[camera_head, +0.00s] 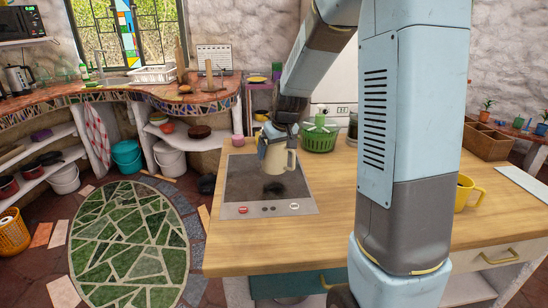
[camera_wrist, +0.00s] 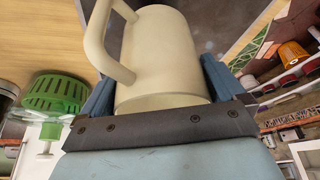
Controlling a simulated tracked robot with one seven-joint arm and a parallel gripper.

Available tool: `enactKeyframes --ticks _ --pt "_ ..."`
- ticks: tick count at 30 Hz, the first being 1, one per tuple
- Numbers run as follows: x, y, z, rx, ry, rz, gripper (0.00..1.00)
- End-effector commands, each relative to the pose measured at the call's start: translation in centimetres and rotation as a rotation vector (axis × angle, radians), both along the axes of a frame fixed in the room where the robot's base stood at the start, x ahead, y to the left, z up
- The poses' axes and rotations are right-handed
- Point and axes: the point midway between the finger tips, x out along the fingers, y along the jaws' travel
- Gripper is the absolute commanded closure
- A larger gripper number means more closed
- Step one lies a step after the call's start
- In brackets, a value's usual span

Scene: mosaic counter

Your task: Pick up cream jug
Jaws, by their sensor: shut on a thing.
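The cream jug (camera_head: 276,159) is over the dark cooktop (camera_head: 236,181) on the wooden counter. A dark patch like a shadow lies on the cooktop just in front of it, and the jug looks raised a little above the plate. My gripper (camera_head: 272,139) comes down onto the jug from above and is shut on its body. In the wrist view, the jug (camera_wrist: 160,50) fills the space between my two blue fingers (camera_wrist: 158,84). Its handle sticks out to the left there. Much of the jug's top is hidden by my gripper in the head view.
A green basket (camera_head: 319,140) stands behind and right of the jug. A yellow mug (camera_head: 467,193) and a wooden crate (camera_head: 486,142) are at the right, beyond my arm. The wooden counter (camera_head: 322,215) is bare right of the cooktop.

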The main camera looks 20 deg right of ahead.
Motion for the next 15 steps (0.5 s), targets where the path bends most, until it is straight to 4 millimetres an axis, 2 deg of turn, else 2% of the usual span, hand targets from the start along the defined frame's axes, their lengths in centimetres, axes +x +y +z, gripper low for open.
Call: enactKeyframes --ticks 1,9,15 --pt "-0.6 0.2 1.0 0.000 -0.006 0.001 0.66" --pt "-4.2 0.9 5.3 -0.001 -0.006 0.002 0.66" --pt "-7.7 1.6 6.7 0.000 -0.004 0.002 0.66"
